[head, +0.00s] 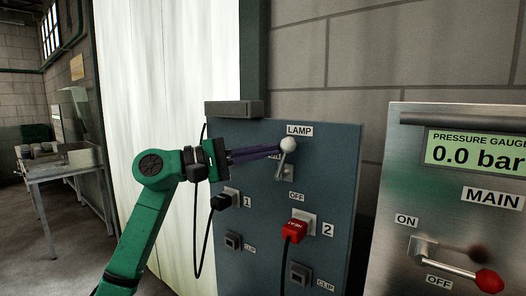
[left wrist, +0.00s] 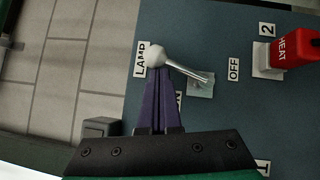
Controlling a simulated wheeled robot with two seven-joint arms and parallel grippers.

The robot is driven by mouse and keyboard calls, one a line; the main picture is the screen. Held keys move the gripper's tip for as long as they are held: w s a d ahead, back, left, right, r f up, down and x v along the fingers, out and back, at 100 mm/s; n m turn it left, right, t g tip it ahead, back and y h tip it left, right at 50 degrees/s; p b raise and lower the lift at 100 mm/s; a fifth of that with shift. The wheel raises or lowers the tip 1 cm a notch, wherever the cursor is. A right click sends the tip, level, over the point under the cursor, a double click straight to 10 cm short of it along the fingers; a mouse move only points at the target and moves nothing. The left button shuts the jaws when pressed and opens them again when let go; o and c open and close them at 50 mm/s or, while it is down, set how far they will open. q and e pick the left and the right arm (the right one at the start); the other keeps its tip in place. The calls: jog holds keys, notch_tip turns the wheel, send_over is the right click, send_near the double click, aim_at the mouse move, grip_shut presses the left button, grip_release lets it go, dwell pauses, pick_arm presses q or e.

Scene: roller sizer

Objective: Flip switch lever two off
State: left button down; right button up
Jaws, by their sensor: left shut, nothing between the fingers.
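The LAMP switch lever, with a grey ball knob (head: 288,145), is on a blue panel (head: 335,170). It points up, toward the LAMP label and away from the OFF label (head: 296,196) below. The knob also shows in the left wrist view (left wrist: 157,56), its rod running right to a pale base (left wrist: 200,88). My left gripper (head: 277,149) has its purple fingers shut and empty, the tips right at the knob; I cannot tell whether they touch. A second lever with a red knob (head: 489,281) is on the MAIN panel, below its ON label. My right gripper is out of view.
Below the LAMP lever are a black plug (head: 221,201) at socket 1 and a red HEAT plug (head: 294,231) at socket 2, with hanging cables. A pressure gauge (head: 475,150) reads 0.0 bar. A metal table (head: 62,166) stands far left.

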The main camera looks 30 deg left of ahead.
aim_at(286, 152)
pick_arm(q)
jog(key=d+m+y+p, duration=0.1)
jog(key=d+m+g+y+p, duration=0.1)
jog(key=m, duration=0.1)
jog(key=d+m+g+y+p, duration=0.1)
jog(key=shift+s+r+m, duration=0.2)
jog(key=shift+s+m, duration=0.1)
jog(key=shift+m, duration=0.1)
jog(key=shift+m+g+y, duration=0.4)
jog(key=shift+m+y, duration=0.1)
jog(key=shift+y, duration=0.1)
jog(key=shift+s+d+f+b, duration=0.15)
jog(key=shift+d+f+b, duration=0.15)
jog(key=shift+d+f, duration=1.15)
jog(key=shift+d, duration=0.1)
